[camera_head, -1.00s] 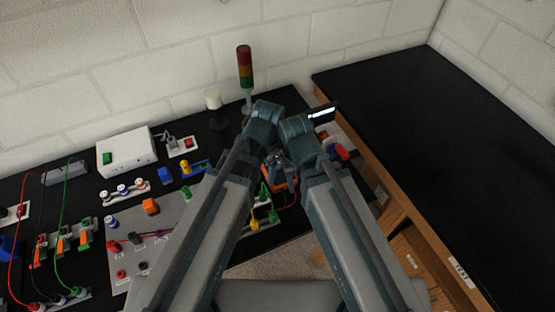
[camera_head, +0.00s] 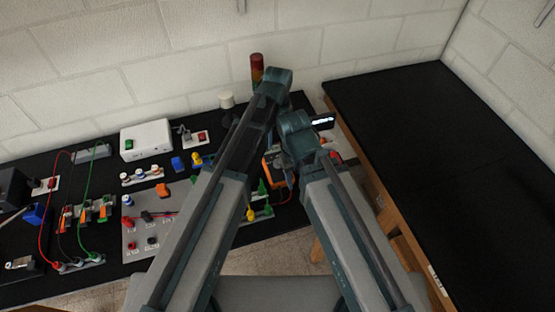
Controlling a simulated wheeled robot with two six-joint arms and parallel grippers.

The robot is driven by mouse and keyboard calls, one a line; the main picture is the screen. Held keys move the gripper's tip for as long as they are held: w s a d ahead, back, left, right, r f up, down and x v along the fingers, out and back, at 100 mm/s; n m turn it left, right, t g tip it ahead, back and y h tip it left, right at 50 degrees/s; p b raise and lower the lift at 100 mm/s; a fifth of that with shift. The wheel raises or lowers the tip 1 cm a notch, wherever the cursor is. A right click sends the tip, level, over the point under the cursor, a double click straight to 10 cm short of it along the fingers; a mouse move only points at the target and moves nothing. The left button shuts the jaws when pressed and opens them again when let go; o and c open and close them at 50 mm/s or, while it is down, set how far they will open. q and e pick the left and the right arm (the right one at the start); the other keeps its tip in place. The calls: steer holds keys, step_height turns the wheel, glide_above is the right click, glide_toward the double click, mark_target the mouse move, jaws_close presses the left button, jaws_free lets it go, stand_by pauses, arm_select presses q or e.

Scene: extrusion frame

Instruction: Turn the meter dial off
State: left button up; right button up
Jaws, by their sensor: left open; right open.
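An orange-cased meter (camera_head: 268,172) lies on the black bench between my two arms, mostly covered by them. Its dial cannot be made out. My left arm reaches up over the bench to the left of the meter, and its fingers are hidden behind its own links. My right gripper (camera_head: 290,176) hangs beside the meter's right side, dark and largely covered by its arm. It looks open and empty, and whether it touches the meter cannot be told.
A small lit display (camera_head: 323,121) stands behind my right arm. A signal tower (camera_head: 257,70) and a white-capped post (camera_head: 226,100) stand at the back. A white box (camera_head: 147,138), a grey terminal board (camera_head: 135,240) and wires fill the left. The right black bench (camera_head: 430,150) is clear.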

mark_target(278, 162)
steer(key=shift+f, duration=0.1)
arm_select(q)
step_height(278, 162, down, 14)
steer(key=b, duration=1.4)
arm_select(e)
step_height(278, 162, down, 14)
steer(key=shift+r, duration=0.1)
arm_select(q)
steer(key=shift+r, duration=0.1)
jaws_close()
